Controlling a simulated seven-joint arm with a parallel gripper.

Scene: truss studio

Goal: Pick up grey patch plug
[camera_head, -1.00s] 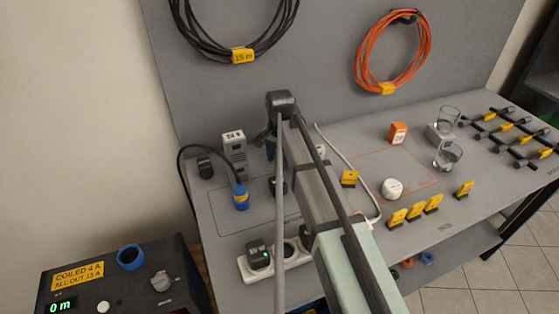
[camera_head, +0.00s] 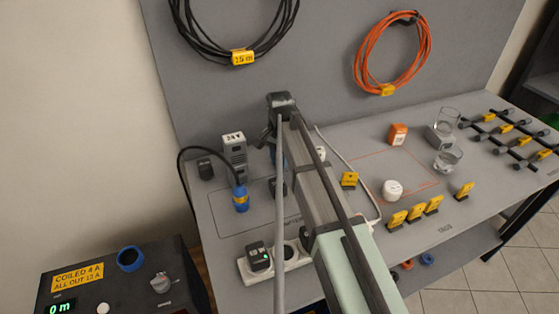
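I cannot make out for certain which thing is the grey patch plug; it may be hidden behind my arm. A small dark plug-like piece (camera_head: 277,187) shows partly beside my arm on the bench, and its kind is unclear. My arm reaches away from the camera over the bench, with its far joint high in front of the grey back panel. My gripper (camera_head: 267,140) is mostly hidden behind this joint and the arm links. Its fingers and anything between them cannot be made out.
A grey power adapter (camera_head: 235,155), a blue connector (camera_head: 240,199) on a black cable and a white socket strip (camera_head: 291,261) stand left on the bench (camera_head: 220,222). A white cable (camera_head: 350,172), yellow tags (camera_head: 415,213), glasses (camera_head: 447,158) and dark rails (camera_head: 520,145) lie right.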

